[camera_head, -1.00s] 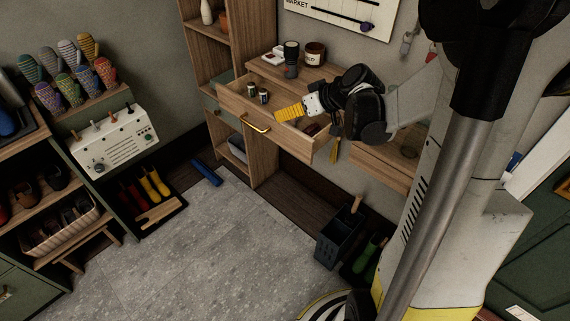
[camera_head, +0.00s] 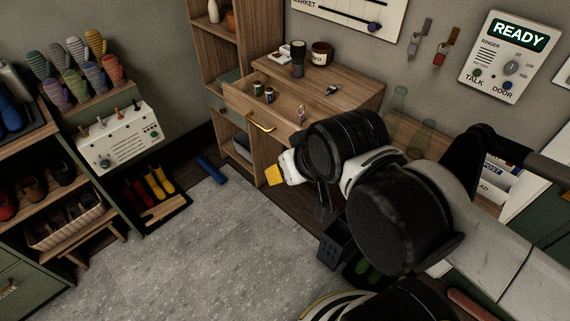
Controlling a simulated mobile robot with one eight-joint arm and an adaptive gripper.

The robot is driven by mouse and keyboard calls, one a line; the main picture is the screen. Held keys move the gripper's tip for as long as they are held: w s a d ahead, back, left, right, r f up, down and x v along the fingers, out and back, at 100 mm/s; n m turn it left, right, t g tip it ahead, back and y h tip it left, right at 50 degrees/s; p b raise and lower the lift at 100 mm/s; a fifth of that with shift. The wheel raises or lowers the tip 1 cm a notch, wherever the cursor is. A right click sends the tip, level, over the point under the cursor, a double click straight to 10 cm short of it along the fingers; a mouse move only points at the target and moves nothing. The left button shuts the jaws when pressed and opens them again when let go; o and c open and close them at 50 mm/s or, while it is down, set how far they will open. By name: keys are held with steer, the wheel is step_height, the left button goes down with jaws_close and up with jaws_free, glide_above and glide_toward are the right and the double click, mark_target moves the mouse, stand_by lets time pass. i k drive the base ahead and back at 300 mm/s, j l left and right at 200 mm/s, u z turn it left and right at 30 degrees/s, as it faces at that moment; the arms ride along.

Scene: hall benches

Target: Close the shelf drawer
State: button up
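The shelf drawer (camera_head: 240,106) is light wood with a yellow bar handle (camera_head: 262,127). It stands open below the wooden top of the shelf unit. Small dark jars (camera_head: 257,89) lie inside it, and my arm hides its right front part. My gripper (camera_head: 275,174) shows a yellow fingertip and a white body, in front of and below the drawer front in the picture. It appears apart from the handle. Its other finger is not clear, so I cannot tell whether it is open or shut.
A dark cup (camera_head: 298,58) and a labelled jar (camera_head: 321,53) stand on the unit's top. Glass vessels (camera_head: 398,98) stand to the right. A dark crate (camera_head: 335,247) is on the floor under my arm.

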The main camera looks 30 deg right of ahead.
mark_target(279, 119)
steer(key=i+j, duration=0.2)
steer(key=i, duration=0.35)
steer(key=i+j, duration=0.2)
steer(key=i, duration=0.4)
